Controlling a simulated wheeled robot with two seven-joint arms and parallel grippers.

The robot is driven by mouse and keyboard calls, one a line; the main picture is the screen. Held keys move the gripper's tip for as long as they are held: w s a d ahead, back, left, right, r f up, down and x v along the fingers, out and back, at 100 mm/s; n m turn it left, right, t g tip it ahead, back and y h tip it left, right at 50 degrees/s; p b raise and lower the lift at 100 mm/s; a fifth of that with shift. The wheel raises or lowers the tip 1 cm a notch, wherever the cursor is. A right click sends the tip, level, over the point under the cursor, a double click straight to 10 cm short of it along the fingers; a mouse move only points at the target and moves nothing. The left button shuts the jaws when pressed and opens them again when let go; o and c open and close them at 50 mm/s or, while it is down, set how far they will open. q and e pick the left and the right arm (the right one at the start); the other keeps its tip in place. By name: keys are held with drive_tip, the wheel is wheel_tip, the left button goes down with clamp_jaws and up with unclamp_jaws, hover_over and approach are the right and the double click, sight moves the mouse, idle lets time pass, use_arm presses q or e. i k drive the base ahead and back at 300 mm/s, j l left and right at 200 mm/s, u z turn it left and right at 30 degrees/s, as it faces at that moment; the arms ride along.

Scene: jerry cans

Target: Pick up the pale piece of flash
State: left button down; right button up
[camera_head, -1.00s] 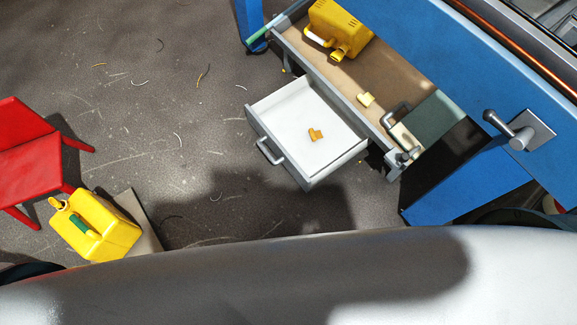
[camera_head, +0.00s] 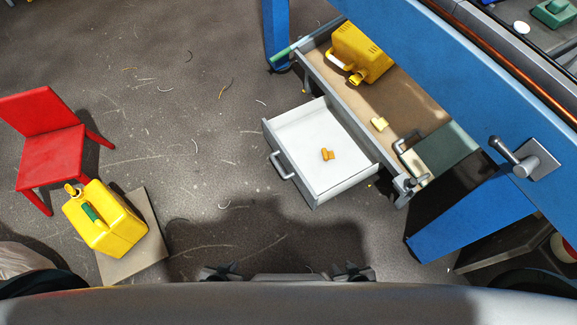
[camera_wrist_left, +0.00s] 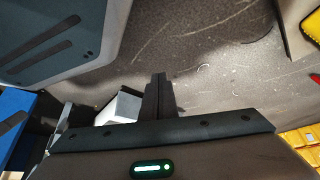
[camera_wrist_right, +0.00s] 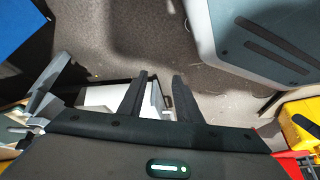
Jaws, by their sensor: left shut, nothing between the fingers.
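A pale yellow piece of flash (camera_head: 379,124) lies on the tan surface of the long open tray (camera_head: 405,97) under the blue bench. A more orange piece (camera_head: 328,154) lies in the white drawer (camera_head: 312,131). My left gripper (camera_head: 222,270) shows at the bottom of the head view, well away from both pieces; its fingers are together and empty in the left wrist view (camera_wrist_left: 158,90). My right gripper (camera_head: 352,269) is also at the bottom; its fingers are apart with nothing between them in the right wrist view (camera_wrist_right: 160,85). Neither wrist view clearly shows a piece.
A yellow jerry can (camera_head: 362,52) lies in the tray's far end. A grey handle (camera_head: 403,150) stands near the pale piece. The blue bench (camera_head: 440,75) overhangs on the right. Another yellow jerry can (camera_head: 122,228) and a red chair (camera_head: 52,158) are at left. Open floor lies between.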

sight(380, 124)
drive_tip(key=i+j, duration=0.35)
drive_tip(key=i, duration=0.15)
drive_tip(key=i+j, duration=0.35)
drive_tip(key=i+z, duration=0.15)
drive_tip(key=z, duration=2.3)
